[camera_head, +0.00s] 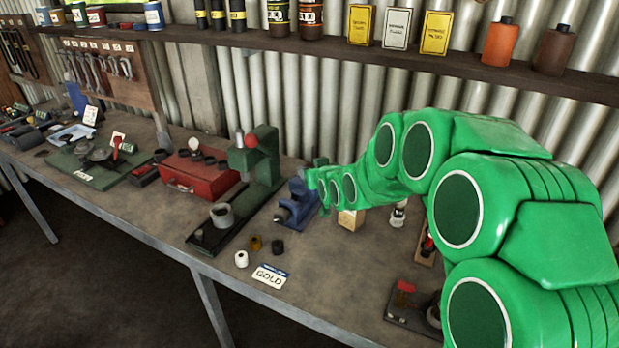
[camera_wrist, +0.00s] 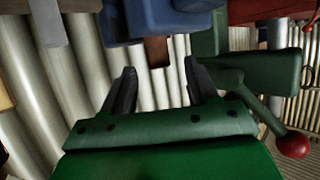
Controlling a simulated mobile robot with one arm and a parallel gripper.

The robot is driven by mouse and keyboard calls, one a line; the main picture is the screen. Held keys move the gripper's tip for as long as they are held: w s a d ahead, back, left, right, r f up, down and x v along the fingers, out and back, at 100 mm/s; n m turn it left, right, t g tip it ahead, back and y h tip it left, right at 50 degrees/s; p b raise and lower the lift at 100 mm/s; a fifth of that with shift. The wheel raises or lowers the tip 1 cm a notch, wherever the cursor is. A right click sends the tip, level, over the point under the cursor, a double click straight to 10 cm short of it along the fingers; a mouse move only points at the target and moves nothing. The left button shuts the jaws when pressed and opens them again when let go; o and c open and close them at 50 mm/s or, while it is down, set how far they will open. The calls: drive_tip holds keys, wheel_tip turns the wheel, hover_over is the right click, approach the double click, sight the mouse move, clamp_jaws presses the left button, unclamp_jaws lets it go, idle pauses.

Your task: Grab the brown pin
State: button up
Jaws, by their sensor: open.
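In the wrist view, a brown piece (camera_wrist: 157,52) that looks like the brown pin sticks out from a blue tool (camera_wrist: 165,18). Only its short end shows; the rest is hidden by the tool. My gripper (camera_wrist: 160,86) is open, with its two dark fingers apart and nothing between them. The brown piece lies just beyond the fingertips, roughly in line with the gap. In the head view, the blue tool (camera_head: 297,204) stands on the bench, and my green arm reaches to it. The fingers and the brown piece cannot be made out there.
A green press (camera_head: 262,165) stands close left of the blue tool; its red-knobbed lever (camera_wrist: 292,143) is near my gripper in the wrist view. A red toolbox (camera_head: 198,175) is further left. A corrugated wall stands behind.

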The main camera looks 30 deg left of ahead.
drive_tip(key=shift+x, duration=1.4)
drive_tip(key=shift+c, duration=0.3)
clamp_jaws()
